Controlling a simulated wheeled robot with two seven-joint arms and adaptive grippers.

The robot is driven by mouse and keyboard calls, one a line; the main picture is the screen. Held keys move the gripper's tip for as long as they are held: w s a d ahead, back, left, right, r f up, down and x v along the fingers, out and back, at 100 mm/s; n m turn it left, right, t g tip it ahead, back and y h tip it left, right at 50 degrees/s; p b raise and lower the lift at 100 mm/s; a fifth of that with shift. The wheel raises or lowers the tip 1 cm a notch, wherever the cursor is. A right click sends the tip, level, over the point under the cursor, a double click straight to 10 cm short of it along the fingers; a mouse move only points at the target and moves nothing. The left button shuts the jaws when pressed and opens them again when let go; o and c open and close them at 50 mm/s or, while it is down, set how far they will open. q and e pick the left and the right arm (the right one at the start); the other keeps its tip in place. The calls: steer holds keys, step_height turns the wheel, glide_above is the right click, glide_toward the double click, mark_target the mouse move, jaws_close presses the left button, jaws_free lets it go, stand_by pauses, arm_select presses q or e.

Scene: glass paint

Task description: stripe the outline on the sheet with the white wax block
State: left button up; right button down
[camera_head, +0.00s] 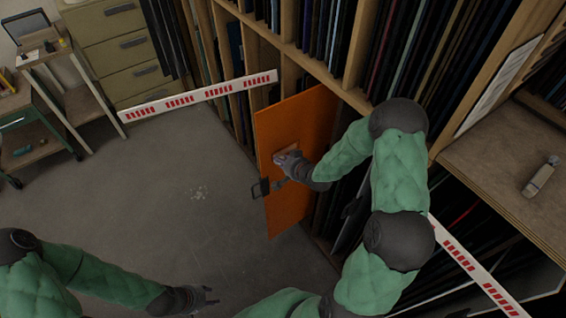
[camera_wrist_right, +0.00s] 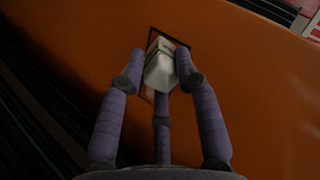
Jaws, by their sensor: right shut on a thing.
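An orange sheet (camera_head: 284,205) stands upright against the rack in the head view, and it fills much of the right wrist view (camera_wrist_right: 250,90). A small dark outline with a paler inside (camera_wrist_right: 184,42) shows on the sheet in the right wrist view. My right gripper (camera_head: 285,163) is at the sheet's face, and its fingers (camera_wrist_right: 160,68) are shut on the white wax block (camera_wrist_right: 158,70). The block lies over part of the outline and hides it. I cannot tell whether it touches the sheet. My left gripper (camera_head: 205,298) is low over the floor, its fingers apart and empty.
A dark clamp (camera_head: 261,188) sits on the sheet's left edge. A red-and-white barrier strip (camera_head: 200,95) runs left of the sheet. Racks of dark sheets (camera_head: 400,45) stand behind. A wooden worktop (camera_head: 510,165) is at the right. The grey floor (camera_head: 150,190) is open.

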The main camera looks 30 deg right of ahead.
steer(key=d, duration=0.7)
steer(key=shift+w+p, duration=0.3)
steer(key=shift+p, duration=0.15)
steer(key=d+p, duration=0.1)
steer(key=d, duration=0.2)
steer(key=shift+w+d+r, duration=0.1)
steer(key=shift+d, duration=0.2)
steer(key=shift+p, duration=0.3)
steer(key=shift+s+a+b, duration=0.15)
steer(key=shift+a+b, duration=0.4)
steer(key=shift+a, duration=2.15)
steer(key=shift+s+a+b, duration=0.15)
steer(key=shift+a+b, duration=0.4)
steer(key=shift+a, duration=2.15)
